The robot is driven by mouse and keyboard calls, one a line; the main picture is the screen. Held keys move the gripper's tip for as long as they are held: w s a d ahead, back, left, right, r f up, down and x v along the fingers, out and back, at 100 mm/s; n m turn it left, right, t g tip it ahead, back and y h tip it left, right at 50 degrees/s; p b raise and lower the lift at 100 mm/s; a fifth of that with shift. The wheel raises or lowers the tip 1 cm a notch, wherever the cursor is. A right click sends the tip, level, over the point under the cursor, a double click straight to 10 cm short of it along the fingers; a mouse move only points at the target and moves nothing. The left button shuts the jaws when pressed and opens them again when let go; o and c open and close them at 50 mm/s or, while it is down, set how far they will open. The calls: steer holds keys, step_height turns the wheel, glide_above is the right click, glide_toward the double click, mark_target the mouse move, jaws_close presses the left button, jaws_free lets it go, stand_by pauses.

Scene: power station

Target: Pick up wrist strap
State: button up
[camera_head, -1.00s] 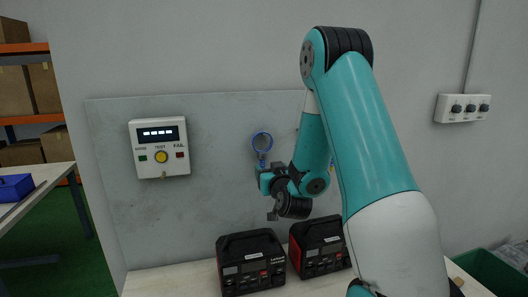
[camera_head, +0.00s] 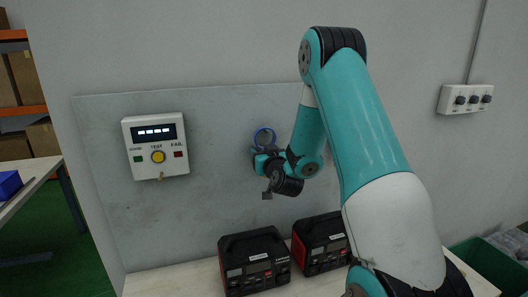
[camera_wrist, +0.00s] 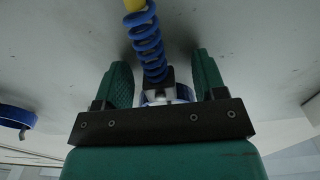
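The wrist strap shows in the head view as a blue ring (camera_head: 264,137) hanging on the grey wall panel. My gripper (camera_head: 262,160) is just below the ring and hides its lower part. In the wrist view a blue coiled cord (camera_wrist: 148,48) runs down from a yellow piece between the two green fingers of my gripper (camera_wrist: 163,76). The fingers stand apart on both sides of the cord, with gaps, so the gripper is open. A blue and white part at the cord's end is partly hidden behind the dark gripper bar.
A white tester box (camera_head: 156,146) with a lit display is on the panel (camera_head: 215,195) to the left. Two black and red power units (camera_head: 253,262) stand on the pale bench below. A blue band (camera_wrist: 17,116) shows at the wrist view's left.

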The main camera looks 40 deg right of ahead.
steer(key=c, duration=1)
steer(key=shift+c, duration=0.2)
steer(key=shift+r, duration=0.15)
